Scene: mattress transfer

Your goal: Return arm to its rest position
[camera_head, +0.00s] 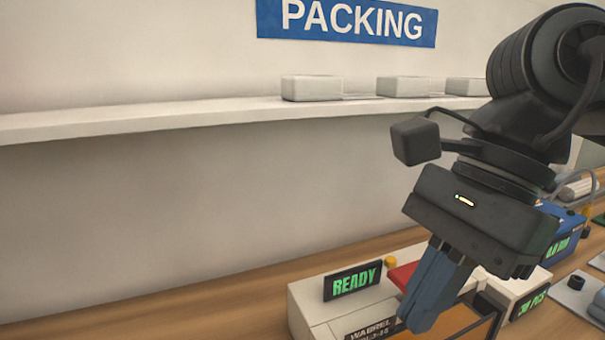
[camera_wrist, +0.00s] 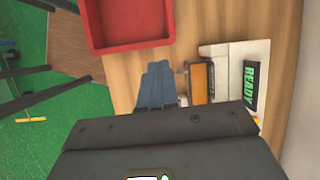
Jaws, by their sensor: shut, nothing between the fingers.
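My gripper (camera_head: 430,292) hangs from the dark arm at the right of the head view, its blue fingers together and pointing down. It is shut with nothing between the fingers. In the head view it is in front of a white machine (camera_head: 312,304) with a green READY display (camera_head: 352,282), covering part of it. In the wrist view the blue fingers (camera_wrist: 157,84) show over the wooden bench top (camera_wrist: 130,78), beside the machine's orange-brown part (camera_wrist: 199,82). The gap between fingers and bench cannot be judged.
A red tray (camera_wrist: 130,47) sits on the bench near the fingers. A shelf (camera_head: 190,114) with several pale boxes (camera_head: 312,88) runs along the wall under a PACKING sign (camera_head: 346,20). A blue device (camera_head: 562,236) stands at right. Green floor (camera_wrist: 50,130) lies beyond the bench edge.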

